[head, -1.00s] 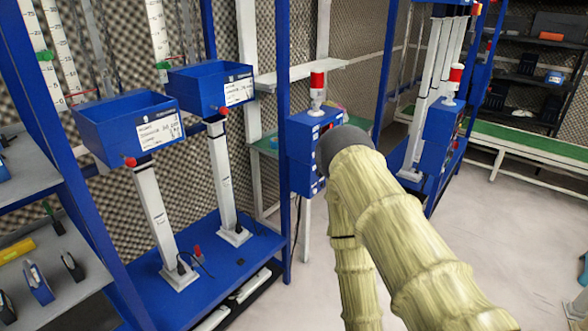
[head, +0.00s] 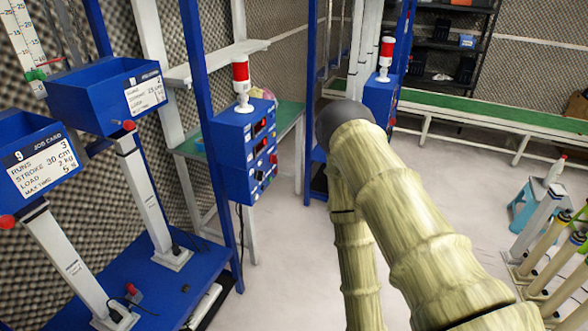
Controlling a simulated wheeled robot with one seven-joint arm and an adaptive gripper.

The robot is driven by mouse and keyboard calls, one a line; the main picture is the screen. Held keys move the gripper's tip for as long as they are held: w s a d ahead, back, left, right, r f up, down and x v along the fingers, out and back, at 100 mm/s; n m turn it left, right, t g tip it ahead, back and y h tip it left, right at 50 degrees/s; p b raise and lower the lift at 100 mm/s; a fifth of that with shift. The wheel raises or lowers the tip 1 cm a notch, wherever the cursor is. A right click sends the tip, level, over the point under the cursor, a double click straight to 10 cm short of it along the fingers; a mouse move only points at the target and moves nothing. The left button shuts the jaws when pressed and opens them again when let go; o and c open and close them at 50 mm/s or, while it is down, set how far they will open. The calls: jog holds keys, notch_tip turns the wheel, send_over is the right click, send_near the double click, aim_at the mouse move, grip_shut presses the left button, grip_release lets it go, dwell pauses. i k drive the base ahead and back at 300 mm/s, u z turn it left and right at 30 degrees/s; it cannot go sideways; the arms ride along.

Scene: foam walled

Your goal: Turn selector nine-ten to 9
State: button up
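A blue control box (head: 233,165) with a red-and-white beacon (head: 241,83) on top is mounted on the blue frame left of centre. Its right-hand face carries small red displays and several dark and red controls. They are too small to tell which is the nine-ten selector or where it points. A second blue box (head: 380,100) with a beacon stands farther back, partly behind my arm. My arm, in a pale yellow sleeve, rises from the lower right to a dark rounded joint. My gripper is not in view.
Blue bins with job cards (head: 45,163) stand on white posts at the left; the nearer one is marked 9. A green-topped bench (head: 480,118) runs along the back. A blue stool (head: 530,205) and cylinders on stands are at the right. The grey floor between is clear.

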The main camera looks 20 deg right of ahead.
aim_at(259, 174)
jog(key=z, duration=0.1)
jog(key=i, duration=0.15)
jog(key=z, duration=0.15)
jog(key=k, duration=0.65)
jog(key=z, duration=0.45)
jog(key=i, duration=1.3)
jog(key=u, duration=0.65)
